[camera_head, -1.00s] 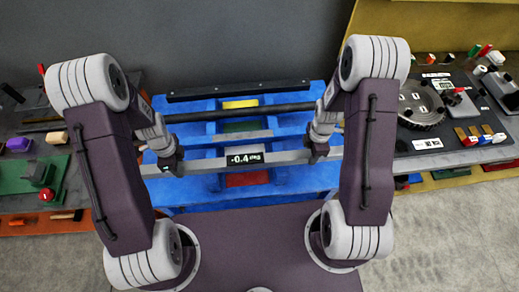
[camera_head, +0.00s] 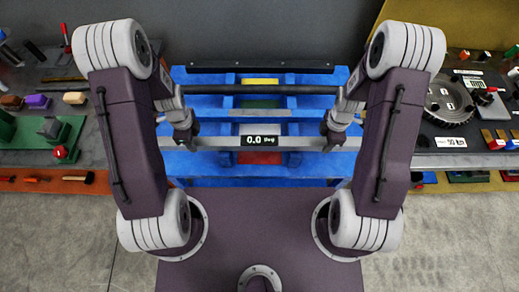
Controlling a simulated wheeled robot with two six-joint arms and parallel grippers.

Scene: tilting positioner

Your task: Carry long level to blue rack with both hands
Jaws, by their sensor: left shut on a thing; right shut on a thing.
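The long level (camera_head: 219,143) is a grey bar with a small display in its middle (camera_head: 260,141) that reads 0.0. It lies across the picture and looks level, in front of and above the blue rack (camera_head: 210,103). My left gripper (camera_head: 186,142) is shut on the level's left part. My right gripper (camera_head: 331,142) is shut on its right part. The fingertips are small and partly hidden by my arms. I cannot tell whether the level touches the rack.
The rack carries a black bar (camera_head: 260,67) at the back and a dark rod (camera_head: 260,89) in front of it. A bench with a green fixture (camera_head: 35,137) stands at left. A bench with a round toothed plate (camera_head: 450,100) stands at right.

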